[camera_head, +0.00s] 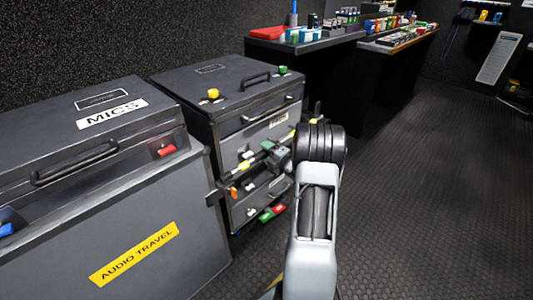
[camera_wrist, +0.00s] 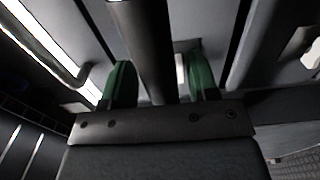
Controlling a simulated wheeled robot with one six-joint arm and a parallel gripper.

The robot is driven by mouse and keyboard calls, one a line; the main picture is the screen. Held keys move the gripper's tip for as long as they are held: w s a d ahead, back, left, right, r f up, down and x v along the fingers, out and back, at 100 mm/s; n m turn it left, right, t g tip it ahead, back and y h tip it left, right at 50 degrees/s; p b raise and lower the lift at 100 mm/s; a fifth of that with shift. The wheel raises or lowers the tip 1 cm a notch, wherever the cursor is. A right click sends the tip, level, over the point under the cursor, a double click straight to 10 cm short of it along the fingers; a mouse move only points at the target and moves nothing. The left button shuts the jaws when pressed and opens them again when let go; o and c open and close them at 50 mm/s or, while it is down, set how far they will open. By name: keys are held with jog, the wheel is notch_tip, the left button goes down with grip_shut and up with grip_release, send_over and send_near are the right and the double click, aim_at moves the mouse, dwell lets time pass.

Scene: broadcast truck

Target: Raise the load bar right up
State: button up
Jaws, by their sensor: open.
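The load bar (camera_head: 240,182) is a dark bar that runs across the front of the drawer case, with a dark block at its near left end. My arm hides part of it in the head view. In the wrist view a dark round bar (camera_wrist: 143,42), which looks like the load bar, passes between the two green fingertips of my gripper (camera_wrist: 162,82). The gripper is open, with the bar between its fingers and a gap showing on the right side. Whether a finger touches the bar I cannot tell.
A grey case marked MICS (camera_head: 60,215) stands at the left, close to the bar's near end. The drawer case (camera_head: 225,95) has yellow and green knobs on top. Benches with small items (camera_head: 305,45) stand behind. The dark floor (camera_head: 430,200) at right is clear.

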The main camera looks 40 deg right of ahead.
grip_shut()
dwell(0.6)
